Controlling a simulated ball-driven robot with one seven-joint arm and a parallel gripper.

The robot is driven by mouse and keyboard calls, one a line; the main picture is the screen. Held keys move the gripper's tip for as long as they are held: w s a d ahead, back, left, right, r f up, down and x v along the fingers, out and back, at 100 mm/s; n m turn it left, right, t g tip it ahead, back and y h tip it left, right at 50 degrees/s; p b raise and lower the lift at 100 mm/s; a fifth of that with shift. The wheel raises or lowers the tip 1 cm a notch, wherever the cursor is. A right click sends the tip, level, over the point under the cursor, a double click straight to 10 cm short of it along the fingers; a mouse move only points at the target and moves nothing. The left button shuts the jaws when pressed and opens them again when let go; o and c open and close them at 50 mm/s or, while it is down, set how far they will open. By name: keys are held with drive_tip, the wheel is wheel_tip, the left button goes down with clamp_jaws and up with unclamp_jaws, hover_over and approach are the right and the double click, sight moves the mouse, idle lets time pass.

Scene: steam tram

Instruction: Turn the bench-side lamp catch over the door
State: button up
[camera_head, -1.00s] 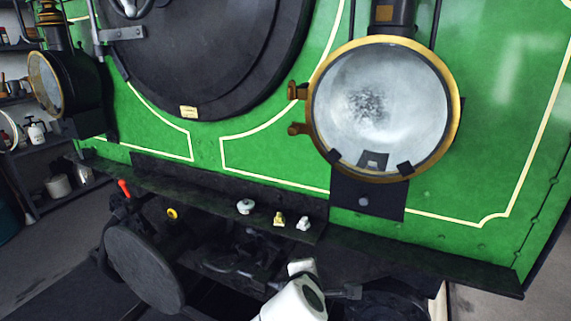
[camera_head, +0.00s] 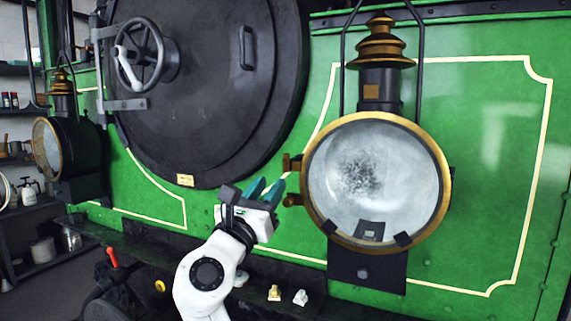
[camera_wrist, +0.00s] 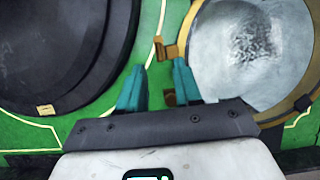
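The large right-hand lamp (camera_head: 375,180) has a glass door in a brass ring on the green front. Two brass fittings stick out at its left edge, an upper one (camera_head: 291,163) and a lower one (camera_head: 292,200); I cannot tell which is the catch. My gripper (camera_head: 264,188) is just left of them, teal fingers pointing toward them, apart and empty. In the wrist view the upper fitting (camera_wrist: 168,50) lies ahead of the open fingers, and the lower fitting (camera_wrist: 170,98) shows between them. A smaller lamp (camera_head: 48,150) hangs at the far left, its catch not clear.
The round black door (camera_head: 210,90) with its handwheel (camera_head: 138,55) stands left of my gripper. Below is a dark ledge (camera_head: 315,300) with small pale and brass pieces on it. Shelves (camera_head: 40,225) are at the far left.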

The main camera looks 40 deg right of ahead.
sight(284, 166)
drive_tip(key=p+x, duration=0.1)
drive_tip(key=x, duration=0.5)
drive_tip(key=shift+w+d+r, duration=0.1)
drive_tip(key=shift+d, duration=0.2)
drive_tip(key=shift+c, duration=0.4)
clamp_jaws()
